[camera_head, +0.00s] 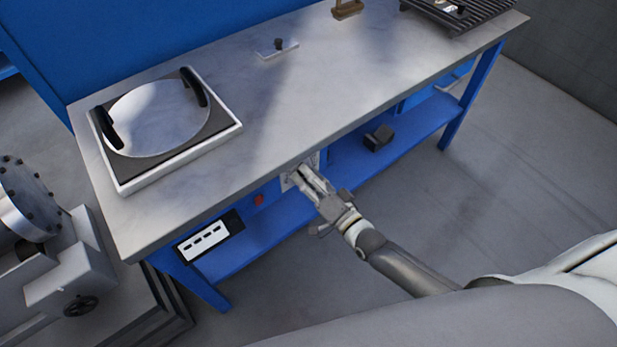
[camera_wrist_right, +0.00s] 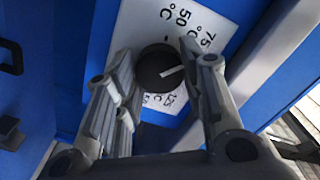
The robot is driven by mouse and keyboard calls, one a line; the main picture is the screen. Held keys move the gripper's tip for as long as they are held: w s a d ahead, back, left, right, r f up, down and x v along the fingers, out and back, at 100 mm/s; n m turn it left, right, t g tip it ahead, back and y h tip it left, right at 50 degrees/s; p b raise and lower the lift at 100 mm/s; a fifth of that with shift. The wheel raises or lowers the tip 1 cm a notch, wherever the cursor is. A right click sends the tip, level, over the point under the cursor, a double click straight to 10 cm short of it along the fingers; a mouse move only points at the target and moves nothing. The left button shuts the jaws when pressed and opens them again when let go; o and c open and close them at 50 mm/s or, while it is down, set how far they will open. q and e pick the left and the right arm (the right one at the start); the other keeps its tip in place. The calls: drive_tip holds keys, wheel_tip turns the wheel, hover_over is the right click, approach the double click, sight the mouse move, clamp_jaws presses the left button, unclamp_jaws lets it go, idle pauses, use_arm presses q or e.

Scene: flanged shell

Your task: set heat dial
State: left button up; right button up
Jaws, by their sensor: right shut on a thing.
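The heat dial (camera_wrist_right: 158,68) is a dark round knob with a pale pointer line, on a white scale plate (camera_wrist_right: 150,25) in the right wrist view. The plate carries printed marks including 50 °C and 75 °C; lower marks are partly hidden by my fingers. The pointer slants up and to the right in that view. My right gripper (camera_wrist_right: 160,90) has its fingers on both sides of the knob and is shut on it. In the head view my right gripper (camera_head: 304,176) reaches the bench's front panel, where the plate (camera_head: 288,182) shows only partly. My left gripper is not in view.
A workbench (camera_head: 290,110) with blue legs holds a white-framed round plate (camera_head: 158,118) with black handles. A panel with white switches (camera_head: 208,240) and a red button (camera_head: 258,199) sit left of my gripper. A dark block (camera_head: 378,138) lies on the lower shelf.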

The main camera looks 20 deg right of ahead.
drive_tip(key=o, duration=1)
drive_tip(key=v, duration=1.2)
